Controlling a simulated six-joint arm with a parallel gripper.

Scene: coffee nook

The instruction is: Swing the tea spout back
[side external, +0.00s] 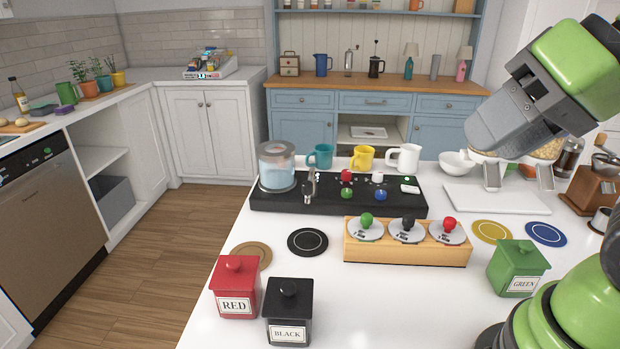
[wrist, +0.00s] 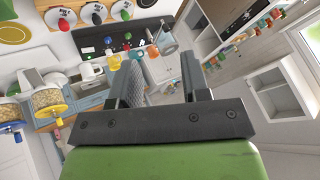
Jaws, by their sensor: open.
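The black dispenser base (side external: 340,204) stands on the white counter with a glass tank of pale blue liquid (side external: 277,170) at its left end. A small metal spout (side external: 311,184) stands beside the tank's right side; its exact direction is hard to tell. My gripper (side external: 518,174) is open and empty, high above the right part of the counter, well to the right of the spout. In the wrist view my gripper's two fingers (wrist: 156,68) are apart with nothing between them. The tank (wrist: 167,40) shows beyond them.
Teal (side external: 320,156), yellow (side external: 362,158) and white (side external: 405,158) mugs stand behind the base. Red (side external: 236,288), black (side external: 289,312) and green (side external: 518,268) canisters stand nearer. A white board (side external: 495,200) lies below my gripper.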

